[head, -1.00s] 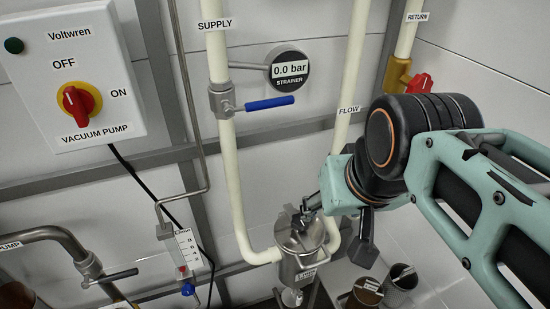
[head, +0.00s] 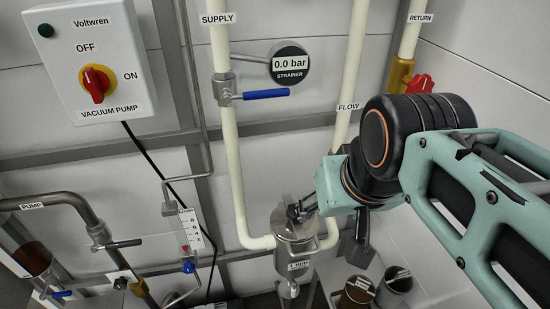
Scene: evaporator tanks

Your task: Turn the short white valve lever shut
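I cannot clearly make out a short white valve lever. A small pale fitting (head: 289,289) hangs under the steel strainer pot (head: 294,262) at the bottom centre of the head view; it is too small to tell whether it is the lever. My gripper (head: 297,211) is small and dark in this view, at the top of the strainer pot, over or touching its lid. Whether its fingers are open or shut does not show. I see nothing held in it.
The supply pipe has a blue lever (head: 265,94) lying horizontal. A grey lever (head: 122,244) is on the pump pipe at lower left, with a small blue handle (head: 62,294) below. The vacuum pump switch (head: 96,84) is upper left. Two cups (head: 357,291) (head: 396,284) stand right of the strainer.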

